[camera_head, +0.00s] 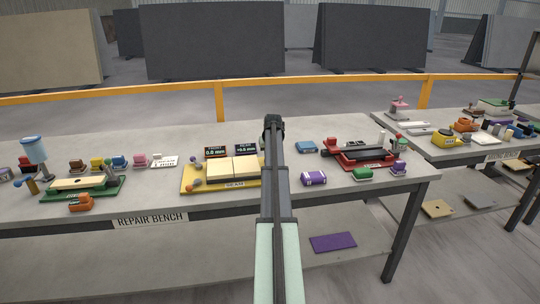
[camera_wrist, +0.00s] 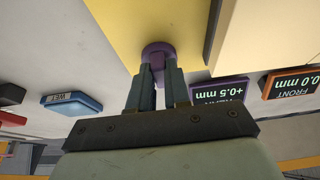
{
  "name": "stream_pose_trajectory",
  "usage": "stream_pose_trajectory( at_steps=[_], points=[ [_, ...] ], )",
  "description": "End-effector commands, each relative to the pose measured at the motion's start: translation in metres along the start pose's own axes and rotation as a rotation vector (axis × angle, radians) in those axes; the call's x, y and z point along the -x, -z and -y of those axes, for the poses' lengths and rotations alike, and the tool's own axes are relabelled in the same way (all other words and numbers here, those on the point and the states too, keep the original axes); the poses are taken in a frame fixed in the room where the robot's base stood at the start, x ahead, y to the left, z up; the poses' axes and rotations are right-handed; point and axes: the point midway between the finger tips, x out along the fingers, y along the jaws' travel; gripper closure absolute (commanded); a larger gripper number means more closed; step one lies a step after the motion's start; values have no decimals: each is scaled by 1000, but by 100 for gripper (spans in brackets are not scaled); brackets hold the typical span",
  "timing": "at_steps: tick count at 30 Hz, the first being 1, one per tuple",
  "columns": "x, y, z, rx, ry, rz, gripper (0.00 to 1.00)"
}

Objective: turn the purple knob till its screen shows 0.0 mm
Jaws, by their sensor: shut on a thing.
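The purple knob (camera_wrist: 157,50) shows in the wrist view at the edge of a yellow base. My gripper (camera_wrist: 158,82) is shut on it, with a finger on each side. The purple-framed screen (camera_wrist: 218,93) beside it appears upside down and reads +0.5 mm. An orange-framed screen (camera_wrist: 291,83), marked FRONT, reads 0.0 mm. In the head view the purple-framed screen (camera_head: 245,151) and the front screen (camera_head: 215,153) stand behind the yellow seam fixture (camera_head: 222,187). My arm hides the gripped knob there.
Pale slabs (camera_head: 235,168) lie on the yellow fixture. A red fixture (camera_head: 365,158) stands to the right and a green one (camera_head: 82,187) to the left. A blue block (camera_head: 306,147) and a purple block (camera_head: 314,178) lie close to the right of my arm.

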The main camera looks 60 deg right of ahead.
Motion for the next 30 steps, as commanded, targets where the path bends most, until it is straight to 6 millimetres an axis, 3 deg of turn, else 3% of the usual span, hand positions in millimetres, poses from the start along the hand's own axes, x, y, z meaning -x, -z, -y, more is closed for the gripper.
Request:
stream_pose_trajectory(
  at_steps=[30],
  points=[
    [-2, 5, 9, -832, -345, 2, 100]
  ],
)
